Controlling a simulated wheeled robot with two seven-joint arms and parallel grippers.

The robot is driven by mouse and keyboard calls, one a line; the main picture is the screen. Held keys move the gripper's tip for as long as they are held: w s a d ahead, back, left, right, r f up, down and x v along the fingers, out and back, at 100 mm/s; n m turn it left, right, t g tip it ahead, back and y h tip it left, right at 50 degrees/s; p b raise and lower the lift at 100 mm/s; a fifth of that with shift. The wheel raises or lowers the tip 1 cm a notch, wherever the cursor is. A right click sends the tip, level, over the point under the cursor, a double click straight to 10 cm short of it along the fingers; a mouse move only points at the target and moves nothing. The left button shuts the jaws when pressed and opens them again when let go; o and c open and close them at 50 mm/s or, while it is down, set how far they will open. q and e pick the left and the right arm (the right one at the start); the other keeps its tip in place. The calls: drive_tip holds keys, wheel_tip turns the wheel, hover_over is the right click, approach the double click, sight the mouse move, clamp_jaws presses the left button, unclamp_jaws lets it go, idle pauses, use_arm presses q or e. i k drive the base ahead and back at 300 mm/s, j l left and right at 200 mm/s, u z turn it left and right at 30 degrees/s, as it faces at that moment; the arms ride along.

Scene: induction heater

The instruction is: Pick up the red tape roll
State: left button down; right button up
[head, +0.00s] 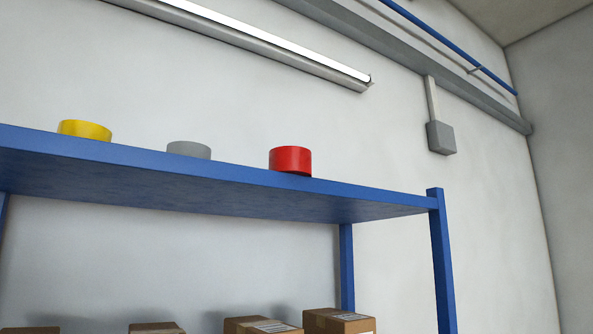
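The red tape roll (290,161) sits on the top board of a blue shelf (200,181), right of the middle of the board and close to its front edge. I see it from below, so its top face is hidden. Its lower edge shows just above the board's front edge. Neither of my grippers is in the head view.
A grey roll (189,150) and a yellow roll (85,130) stand left of the red one on the same board. Cardboard boxes (340,321) are below. A blue post (442,260) bounds the shelf at right. A lamp (280,50) hangs above.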

sight(292, 159)
drive_tip(key=u, duration=2.2)
drive_tip(key=k+l, duration=0.1)
drive_tip(key=k, duration=0.6)
drive_tip(key=k+l, duration=0.1)
drive_tip(key=k, duration=0.65)
drive_tip(key=l+u, duration=0.05)
